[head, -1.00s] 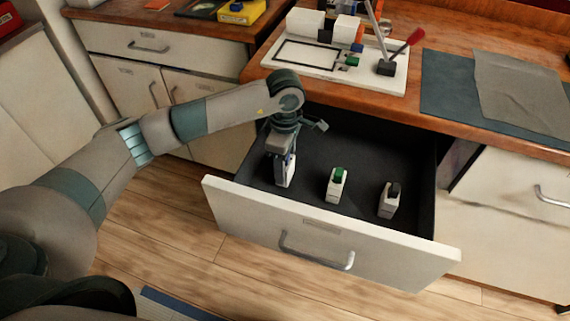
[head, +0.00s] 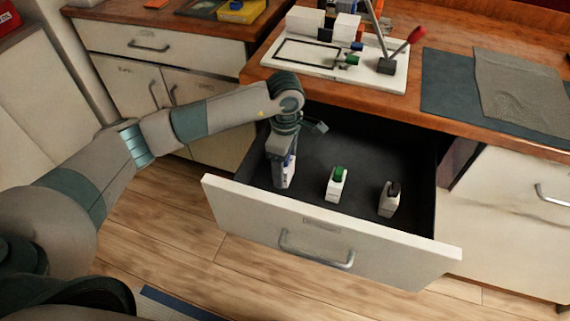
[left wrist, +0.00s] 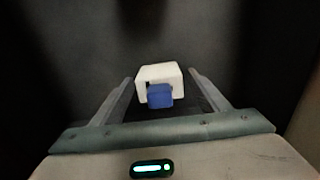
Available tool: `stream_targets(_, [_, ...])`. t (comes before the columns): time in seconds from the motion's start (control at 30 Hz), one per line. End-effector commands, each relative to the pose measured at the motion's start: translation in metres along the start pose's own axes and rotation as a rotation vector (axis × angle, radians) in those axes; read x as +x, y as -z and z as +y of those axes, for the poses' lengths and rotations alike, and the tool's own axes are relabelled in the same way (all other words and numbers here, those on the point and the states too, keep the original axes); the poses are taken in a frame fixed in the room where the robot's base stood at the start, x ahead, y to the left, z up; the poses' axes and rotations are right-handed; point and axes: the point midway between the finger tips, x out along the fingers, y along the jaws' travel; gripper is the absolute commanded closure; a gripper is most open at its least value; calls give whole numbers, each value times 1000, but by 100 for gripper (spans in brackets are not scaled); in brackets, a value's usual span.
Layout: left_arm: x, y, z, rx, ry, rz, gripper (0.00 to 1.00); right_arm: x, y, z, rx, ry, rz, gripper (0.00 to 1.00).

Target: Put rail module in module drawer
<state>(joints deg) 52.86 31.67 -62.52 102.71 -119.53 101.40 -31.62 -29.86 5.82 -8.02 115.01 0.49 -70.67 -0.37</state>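The open module drawer (head: 310,222) has a dark floor and a pale front. Inside, a white rail module with a blue part (head: 290,172) stands at the left. It shows in the left wrist view (left wrist: 160,78) between the two fingers. My left gripper (left wrist: 160,82) points down into the drawer with a finger on each side of this module. Narrow gaps seem to show on both sides, so it looks open around it. A module with a green part (head: 337,184) and one with a dark part (head: 389,199) stand to its right. My right gripper is out of view.
A white board (head: 330,70) with several blocks, a green piece (head: 347,60) and a red-handled lever (head: 408,42) lies on the wooden counter. A dark mat (head: 448,88) with a grey cloth (head: 525,90) is at right. The drawer floor behind the modules is clear.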

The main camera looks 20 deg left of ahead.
Motion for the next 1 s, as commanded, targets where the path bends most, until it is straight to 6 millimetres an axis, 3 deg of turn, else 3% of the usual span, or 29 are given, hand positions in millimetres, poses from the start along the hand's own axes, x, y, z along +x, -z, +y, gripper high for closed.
stream_targets(0.3, [-2, 0, 0, 0, 0, 0, 32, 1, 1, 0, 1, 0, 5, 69])
stream_targets(0.4, [-7, 0, 1, 0, -2, 0, 32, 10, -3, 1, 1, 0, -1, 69])
stream_targets(0.53, [-26, 0, 1, 1, -4, -1, 32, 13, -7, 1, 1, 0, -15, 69])
stream_targets(0.77, [-68, 0, 2, 0, -5, -1, 32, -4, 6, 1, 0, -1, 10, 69])
stream_targets(1.0, [-106, 0, 0, 1, -2, 0, 32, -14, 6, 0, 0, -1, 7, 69])
